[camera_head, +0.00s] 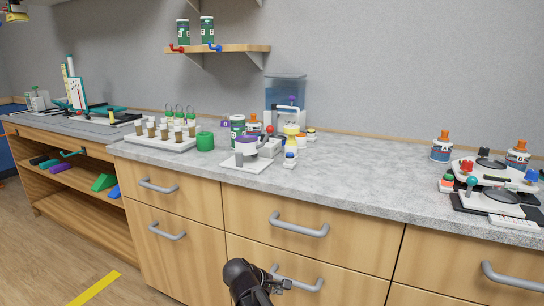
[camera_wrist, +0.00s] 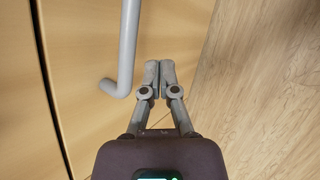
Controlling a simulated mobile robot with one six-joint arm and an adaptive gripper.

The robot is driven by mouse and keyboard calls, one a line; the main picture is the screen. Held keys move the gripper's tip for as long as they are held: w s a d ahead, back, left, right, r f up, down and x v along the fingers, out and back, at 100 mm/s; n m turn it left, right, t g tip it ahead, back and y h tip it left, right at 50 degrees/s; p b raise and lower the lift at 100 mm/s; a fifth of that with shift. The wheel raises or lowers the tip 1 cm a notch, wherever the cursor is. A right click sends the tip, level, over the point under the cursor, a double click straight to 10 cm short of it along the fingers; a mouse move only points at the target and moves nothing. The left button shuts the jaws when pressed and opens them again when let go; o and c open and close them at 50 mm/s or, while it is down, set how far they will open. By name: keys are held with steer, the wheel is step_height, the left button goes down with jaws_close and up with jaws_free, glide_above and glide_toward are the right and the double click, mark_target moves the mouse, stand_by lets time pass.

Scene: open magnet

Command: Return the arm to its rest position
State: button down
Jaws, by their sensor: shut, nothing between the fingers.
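My gripper (camera_head: 283,283) is low in front of the wooden cabinet at the bottom middle of the head view. In the wrist view my gripper (camera_wrist: 158,68) is shut, with its two grey fingertips together and nothing between them. The grey bar handle (camera_wrist: 129,50) of a cabinet front is just left of the fingertips in the wrist view. I cannot tell whether the fingers touch it. In the head view that lower handle (camera_head: 309,285) shows just right of my gripper. My arm is folded low, and most of it is out of view.
The grey countertop (camera_head: 350,178) above carries a tray of sample jars (camera_head: 150,143), a green cylinder (camera_head: 205,141), a small white device (camera_head: 247,160) and bottles. Other drawer handles (camera_head: 300,226) stick out from the cabinet. Wooden floor (camera_wrist: 260,100) lies open to the right in the wrist view.

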steer(key=s+d+f+m+g+y, duration=0.2)
steer(key=s+d+m+y, duration=0.25)
steer(key=d+m, duration=0.3)
steer(key=s+d+f+m+g+y, duration=0.25)
steer(key=s+d+m, duration=0.25)
steer(key=d+m, duration=0.25)
step_height(320, 180, up, 36)
steer(key=p, duration=3.6)
steer(key=shift+d+f+n, duration=0.25)
steer(key=shift+n, duration=0.15)
